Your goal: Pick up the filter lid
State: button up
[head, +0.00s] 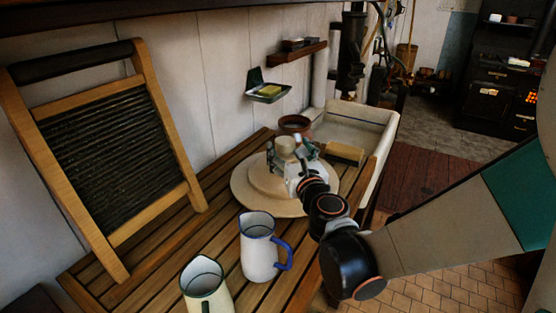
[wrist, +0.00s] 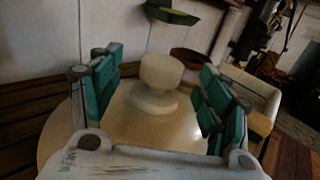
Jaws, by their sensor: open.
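The filter lid is a round cream disc (head: 250,197) with a raised middle and a thick knob. It lies on the slatted wooden board (head: 215,239) in the head view. In the wrist view the lid (wrist: 130,128) fills the middle, with its knob (wrist: 161,73) upright between and beyond my fingers. My gripper (head: 287,152) is over the lid, its fingers spread. In the wrist view my gripper (wrist: 160,88) shows teal pads left and right of the knob, with gaps on both sides. My gripper body hides part of the lid.
A white jug with a blue handle (head: 257,250) and a cream jug (head: 204,287) stand in front. A washboard (head: 107,150) leans at left against the wall. A brown bowl (head: 295,123), a brush (head: 344,152) and a sink (head: 385,130) are behind the lid.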

aim_at(288, 146)
jog(key=shift+d+b+x, duration=0.15)
jog(key=shift+b+x, duration=0.3)
jog(key=shift+x, duration=1.05)
jog(key=shift+d+b+x, duration=0.1)
jog(key=shift+b+x, duration=0.3)
jog(key=shift+x, duration=1.05)
jog(key=shift+c, duration=0.3)
grip_shut()
